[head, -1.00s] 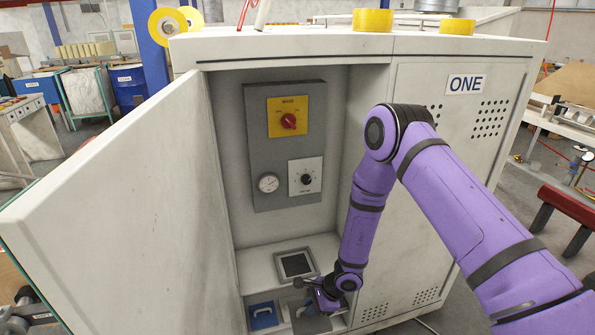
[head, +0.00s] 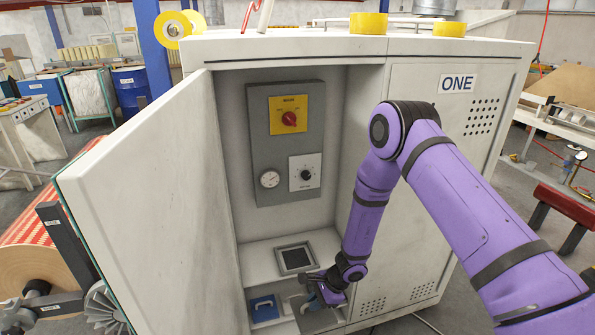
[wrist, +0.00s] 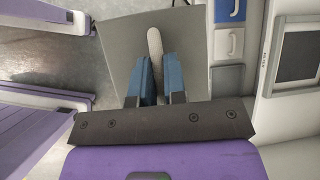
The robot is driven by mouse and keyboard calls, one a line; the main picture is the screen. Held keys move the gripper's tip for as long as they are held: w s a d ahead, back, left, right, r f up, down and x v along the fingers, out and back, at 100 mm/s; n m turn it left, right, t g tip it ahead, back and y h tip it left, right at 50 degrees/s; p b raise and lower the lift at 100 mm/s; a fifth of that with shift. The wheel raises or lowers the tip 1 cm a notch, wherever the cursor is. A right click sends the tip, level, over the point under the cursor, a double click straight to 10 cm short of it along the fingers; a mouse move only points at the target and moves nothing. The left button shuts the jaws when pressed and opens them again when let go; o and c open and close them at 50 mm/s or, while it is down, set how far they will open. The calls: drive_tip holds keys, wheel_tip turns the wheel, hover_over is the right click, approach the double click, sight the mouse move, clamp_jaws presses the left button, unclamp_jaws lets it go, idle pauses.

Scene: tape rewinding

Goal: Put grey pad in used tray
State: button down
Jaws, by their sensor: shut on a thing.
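The grey pad (wrist: 185,45) is a flat square plate with a pale upright handle (wrist: 155,45). My gripper (wrist: 155,80) is shut on that handle between its blue fingers. In the head view the pad (head: 318,321) shows below my gripper (head: 322,294), at the front of the open cabinet, partly covered by the gripper. A square grey-rimmed tray with a dark inside (head: 278,262) lies on the cabinet shelf, behind and left of the gripper. It also shows at the right of the wrist view (wrist: 281,20). I cannot read any label naming it as the used tray.
The open door (head: 150,190) bounds the left, the closed door (head: 440,200) the right. A control panel (head: 288,205) is above.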

drive_tip(key=w+d+r+n+g, duration=0.1)
drive_tip(key=r, duration=0.1)
drive_tip(key=w+d+r+n, duration=0.1)
drive_tip(key=w+d+n, duration=0.1)
drive_tip(key=shift+w+d+r+g, duration=0.15)
drive_tip(key=shift+d+r+g, duration=0.05)
drive_tip(key=shift+r+g, duration=0.2)
drive_tip(key=w+d+r+n+g+h, duration=0.1)
drive_tip(key=d+r+n, duration=0.4)
drive_tip(key=d, duration=0.6)
drive_tip(key=w+d+r+n+g+h, duration=0.1)
drive_tip(key=d+r+n+g+h, duration=0.1)
drive_tip(key=d+r+n, duration=0.3)
drive_tip(key=d+r+h, duration=0.1)
drive_tip(key=d+r, duration=0.2)
drive_tip(key=d, duration=0.2)
drive_tip(key=shift+d+r+g, duration=0.3)
drive_tip(key=shift+d, duration=0.1)
